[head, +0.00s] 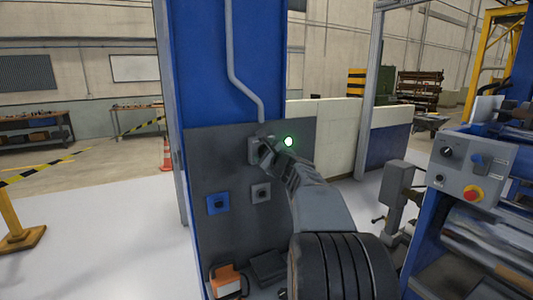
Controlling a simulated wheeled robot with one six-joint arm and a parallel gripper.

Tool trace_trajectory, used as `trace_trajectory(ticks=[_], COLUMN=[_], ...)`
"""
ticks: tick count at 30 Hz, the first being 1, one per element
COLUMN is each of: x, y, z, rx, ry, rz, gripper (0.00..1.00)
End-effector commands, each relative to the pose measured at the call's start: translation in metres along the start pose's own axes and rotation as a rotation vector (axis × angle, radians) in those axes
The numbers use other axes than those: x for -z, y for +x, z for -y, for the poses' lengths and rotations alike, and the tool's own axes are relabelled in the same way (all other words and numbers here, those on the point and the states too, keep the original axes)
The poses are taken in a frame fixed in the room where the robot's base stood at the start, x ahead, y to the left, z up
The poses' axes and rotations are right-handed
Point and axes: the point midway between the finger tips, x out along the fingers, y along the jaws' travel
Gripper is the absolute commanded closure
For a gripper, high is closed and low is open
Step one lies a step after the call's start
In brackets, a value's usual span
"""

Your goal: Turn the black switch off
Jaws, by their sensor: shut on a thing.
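My gripper (265,147) is at the upper switch on the dark grey panel, shut on its knob. The black switch (252,151) shows only as the left part of its grey housing. The knob and its angle are hidden behind my fingers. My arm reaches up to it from the lower right.
A blue switch (218,204) and a grey switch (261,193) sit lower on the panel (204,165). A machine console (472,170) with a red button stands at right. An orange box (226,281) is below. Open floor lies left.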

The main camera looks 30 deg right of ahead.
Motion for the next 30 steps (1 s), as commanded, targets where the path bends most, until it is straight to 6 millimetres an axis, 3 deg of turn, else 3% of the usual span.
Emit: trace_trajectory(ticks=[11, 30], x=[0.003, 0.0059], y=[-0.0001, 0.0002], z=[-0.0039, -0.0085], rx=[0.001, 0.001], ry=[-0.09, -0.667], rz=[0.002, 0.0], gripper=[0.6, 0.6])
